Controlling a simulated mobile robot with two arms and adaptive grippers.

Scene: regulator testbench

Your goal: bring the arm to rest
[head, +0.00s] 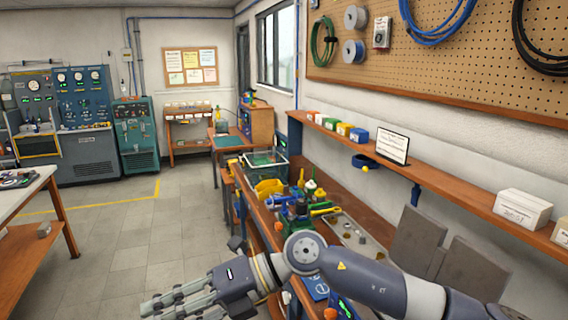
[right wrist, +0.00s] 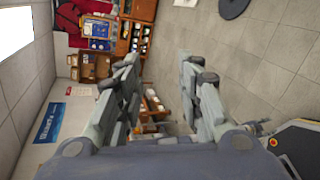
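My right arm comes in from the right edge of the head view, across the front of the workbench. Its right gripper (head: 158,303) is at the bottom left, over the grey floor beside the bench. In the right wrist view the gripper (right wrist: 162,75) has its two fingers wide apart, with nothing between them. It points across the room at floor and distant shelving. My left gripper is not in view.
The workbench (head: 338,192) runs along the right wall, carrying a yellow bin (head: 268,187), a clear tub (head: 264,165) and a metal tray (head: 357,240). A white-topped table (head: 22,188) stands at the left. The tiled floor (head: 130,245) between is mostly clear.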

